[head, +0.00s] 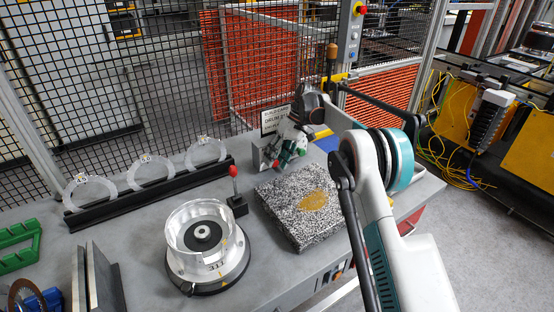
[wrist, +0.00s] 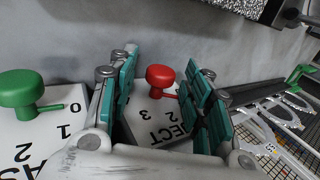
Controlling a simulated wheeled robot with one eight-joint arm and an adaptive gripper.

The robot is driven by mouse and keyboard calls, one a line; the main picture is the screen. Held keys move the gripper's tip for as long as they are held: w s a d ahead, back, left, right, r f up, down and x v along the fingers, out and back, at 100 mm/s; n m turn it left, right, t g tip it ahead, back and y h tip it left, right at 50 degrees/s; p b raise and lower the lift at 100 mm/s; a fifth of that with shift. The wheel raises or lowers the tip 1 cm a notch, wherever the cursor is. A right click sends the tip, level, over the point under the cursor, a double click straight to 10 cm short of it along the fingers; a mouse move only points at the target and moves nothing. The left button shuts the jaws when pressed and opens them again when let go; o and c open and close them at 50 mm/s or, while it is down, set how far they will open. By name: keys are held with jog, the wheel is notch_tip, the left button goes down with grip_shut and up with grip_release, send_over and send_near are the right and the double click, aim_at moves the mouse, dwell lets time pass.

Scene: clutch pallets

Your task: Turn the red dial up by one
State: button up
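The red dial (wrist: 160,76) is a round red knob with a short red pointer on a white plate marked ACCEPT/REJECT-style lettering ending in JECT (wrist: 168,132), seen upside down in the wrist view. My gripper (wrist: 155,85) is open, with one teal-padded finger on each side of the red dial and gaps showing. The pointer reaches toward the right finger, which hides part of the scale; 2 and 3 show, but the pointed number is unclear. In the head view my gripper (head: 287,153) is over the dial box (head: 258,153), covering much of it.
A green dial (wrist: 22,88) on a plate stands to the left, its pointer toward 0. In the head view a card (head: 275,119) stands behind, a speckled slab (head: 300,207) in front, and a red-knobbed lever (head: 234,172) and clear drum (head: 204,240) to the left.

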jog(key=shift+r, duration=0.1)
jog(key=v, duration=0.7)
jog(key=shift+d+r, duration=0.1)
jog(key=shift+r, duration=0.05)
